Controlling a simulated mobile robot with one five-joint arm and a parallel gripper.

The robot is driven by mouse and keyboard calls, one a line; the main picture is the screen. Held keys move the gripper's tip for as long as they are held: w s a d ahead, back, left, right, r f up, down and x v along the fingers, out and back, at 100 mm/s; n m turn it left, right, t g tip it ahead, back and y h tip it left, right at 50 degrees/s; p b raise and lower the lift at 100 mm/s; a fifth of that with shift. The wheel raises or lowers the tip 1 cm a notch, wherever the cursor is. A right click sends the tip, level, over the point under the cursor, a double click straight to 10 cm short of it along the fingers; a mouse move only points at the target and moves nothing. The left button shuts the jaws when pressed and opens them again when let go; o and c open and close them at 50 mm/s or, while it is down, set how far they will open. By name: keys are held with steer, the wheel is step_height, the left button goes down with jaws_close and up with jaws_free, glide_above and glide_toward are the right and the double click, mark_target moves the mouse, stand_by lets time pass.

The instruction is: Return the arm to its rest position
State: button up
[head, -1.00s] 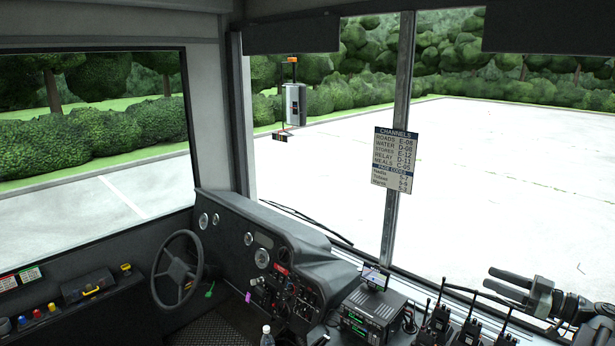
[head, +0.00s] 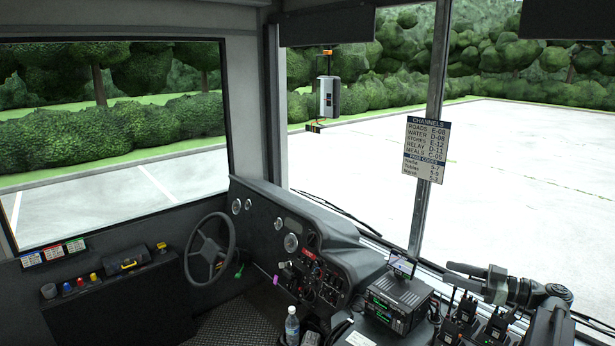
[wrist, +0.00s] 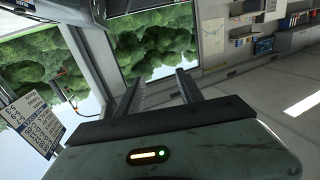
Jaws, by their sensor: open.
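My gripper (head: 449,275) is at the right of the head view, with its dark fingers pointing left, above several handheld radios (head: 468,310). The fingers are apart and nothing shows between them. In the wrist view my gripper (wrist: 160,76) has its two fingers spread, with greenery behind the glass beyond them. My arm runs from the gripper to the lower right corner of the head view, and part of it is cut off by the frame edge.
A radio set (head: 398,302) with a small screen (head: 403,264) stands on the dashboard. A water bottle (head: 292,326) and a steering wheel (head: 210,248) are farther left. A channels sign (head: 426,148) hangs at the window post.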

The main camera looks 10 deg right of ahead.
steer(key=w+a+f+n+g+b, duration=0.1)
steer(key=w+a+f+g+b, duration=0.1)
steer(key=a+f, duration=0.45)
steer(key=w+a+f+n+g+b, duration=0.1)
steer(key=w+a+f+g+b, duration=0.15)
steer(key=a, duration=0.75)
steer(key=w+a+f+n+g+b, duration=0.1)
steer(key=w+a+f+g+b, duration=0.1)
steer(key=a+f, duration=0.5)
steer(key=s+a+f+g+h+b, duration=0.1)
steer(key=s+a+f+g+b, duration=0.1)
steer(key=a+f, duration=0.45)
steer(key=s+a+f+g+h+b, duration=0.2)
steer(key=a+f+g, duration=0.1)
steer(key=a, duration=0.7)
steer(key=s+a+f+m+h+b, duration=0.3)
steer(key=s+a+f+m+h, duration=0.15)
steer(key=f, duration=0.55)
steer(key=s+d+f+m+h, duration=0.1)
steer(key=d+f+m+h, duration=0.1)
steer(key=d+m+h, duration=0.4)
steer(key=d+m, duration=0.2)
steer(key=d, duration=0.1)
steer(key=shift+s+d+f, duration=0.15)
